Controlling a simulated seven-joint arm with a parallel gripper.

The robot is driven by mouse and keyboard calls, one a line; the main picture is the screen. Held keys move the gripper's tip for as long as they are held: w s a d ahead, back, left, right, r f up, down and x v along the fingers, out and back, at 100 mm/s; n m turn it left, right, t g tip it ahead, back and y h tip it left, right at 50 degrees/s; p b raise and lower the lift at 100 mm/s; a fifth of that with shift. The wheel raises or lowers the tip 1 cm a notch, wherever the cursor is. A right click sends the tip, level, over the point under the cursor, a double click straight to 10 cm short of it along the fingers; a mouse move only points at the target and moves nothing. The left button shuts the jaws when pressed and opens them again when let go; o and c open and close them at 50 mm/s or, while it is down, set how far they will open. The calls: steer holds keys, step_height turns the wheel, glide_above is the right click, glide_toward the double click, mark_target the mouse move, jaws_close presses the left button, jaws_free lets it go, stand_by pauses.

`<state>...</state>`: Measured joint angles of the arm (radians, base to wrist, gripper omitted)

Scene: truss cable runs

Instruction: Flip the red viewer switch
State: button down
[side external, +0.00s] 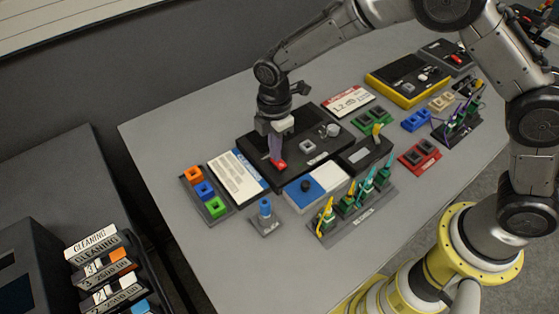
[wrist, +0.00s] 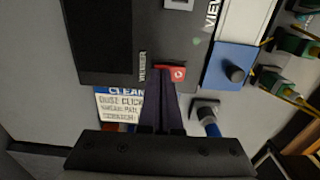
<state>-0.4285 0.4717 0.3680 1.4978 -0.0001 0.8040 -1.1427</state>
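The red viewer switch (wrist: 176,73) sits at the edge of the dark viewer panel (wrist: 96,40), beside a label reading VIEWER. In the side external view the red switch (side external: 279,165) shows at the near left part of the black panel (side external: 250,146). My gripper (side external: 275,158) points down at the switch from above. In the wrist view the two dark fingers of my gripper (wrist: 164,86) come together, with their tips right at the switch's near edge. Nothing shows between the fingers. I cannot tell whether the tips touch the switch.
A blue-and-white block with a dark knob (side external: 305,186) and a stand with a blue peg (side external: 265,210) are close by. A white card (side external: 238,176) lies left of the panel. A rack of green connectors and cables (side external: 352,212) stands at the near right. Bare grey table lies at the front left.

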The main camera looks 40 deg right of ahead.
steer(key=shift+r, duration=3.4)
steer(key=s+d+r+m+t, duration=0.25)
steer(key=d+r, duration=0.35)
steer(key=r, duration=0.3)
steer(key=s+d+r+m+t, duration=0.2)
steer(key=s+d+r, duration=0.2)
steer(key=d+r, duration=0.4)
steer(key=s+d+r+m+t, duration=0.1)
steer(key=s+d+m, duration=0.15)
steer(key=s, duration=0.35)
steer(key=s+d+r+m, duration=0.2)
steer(key=s+m, duration=0.2)
steer(key=s, duration=0.3)
steer(key=s+d+f+m, duration=0.1)
steer(key=s+f+m, duration=0.5)
steer(key=m, duration=0.1)
steer(key=shift+s, duration=0.4)
